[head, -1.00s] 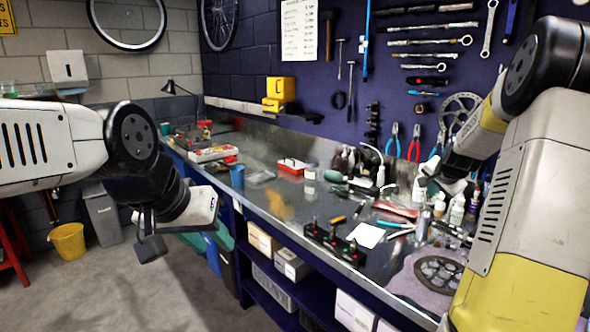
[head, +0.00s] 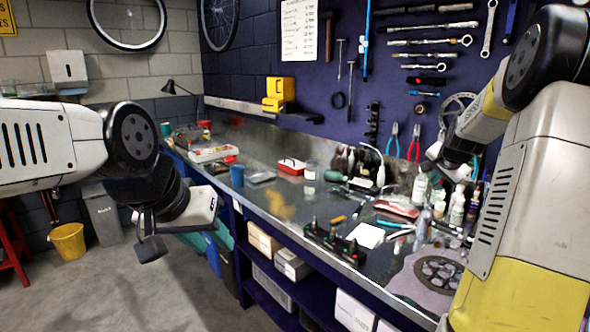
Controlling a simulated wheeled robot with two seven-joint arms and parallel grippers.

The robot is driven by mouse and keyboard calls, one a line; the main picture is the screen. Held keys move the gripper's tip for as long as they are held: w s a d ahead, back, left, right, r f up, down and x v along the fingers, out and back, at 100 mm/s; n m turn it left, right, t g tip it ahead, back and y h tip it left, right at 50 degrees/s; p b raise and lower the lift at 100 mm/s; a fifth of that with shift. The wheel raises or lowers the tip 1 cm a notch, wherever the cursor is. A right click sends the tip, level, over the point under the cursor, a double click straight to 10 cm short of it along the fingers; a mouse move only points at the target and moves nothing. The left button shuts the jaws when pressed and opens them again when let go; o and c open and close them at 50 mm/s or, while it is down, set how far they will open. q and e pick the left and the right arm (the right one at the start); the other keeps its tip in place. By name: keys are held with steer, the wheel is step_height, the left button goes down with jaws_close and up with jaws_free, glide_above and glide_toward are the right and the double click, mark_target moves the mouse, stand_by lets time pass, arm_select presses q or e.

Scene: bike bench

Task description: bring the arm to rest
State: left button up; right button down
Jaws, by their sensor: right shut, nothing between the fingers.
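My right arm comes in from the right edge and reaches over the bench. Its small end with the right gripper (head: 437,166) is in front of the pegboard wall, above the bottles, and shut with nothing in it. My left arm comes in from the left edge. Its gripper (head: 150,246) hangs over the open floor in front of the bench, pointing down. It touches nothing, and its finger gap is not clear from this side.
The workbench (head: 276,204) carries bottles (head: 457,205), a chainring on a cloth (head: 420,283), a black tool block (head: 335,245) and a red box (head: 291,166). Tools hang on the dark wall. A yellow bucket (head: 68,242) stands on the floor, which is clear below my left gripper.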

steer(key=s+a+r+n+g+y, duration=0.1)
steer(key=s+a+r+n, duration=0.2)
steer(key=s+a, duration=0.5)
steer(key=s+a+r+n+y, duration=0.1)
steer(key=s+a+r+n, duration=0.25)
steer(key=s+a, duration=0.5)
steer(key=s+a+f+n+g+y, duration=0.1)
steer(key=s+a+n, duration=0.2)
steer(key=s, duration=0.6)
steer(key=s+a+f+n+y, duration=0.1)
steer(key=s+a+f+n, duration=0.1)
steer(key=s+a, duration=0.6)
steer(key=shift+s+f+n+g, duration=0.25)
steer(key=shift+s+n+g, duration=0.15)
steer(key=shift+s+n, duration=0.1)
steer(key=shift+d, duration=0.15)
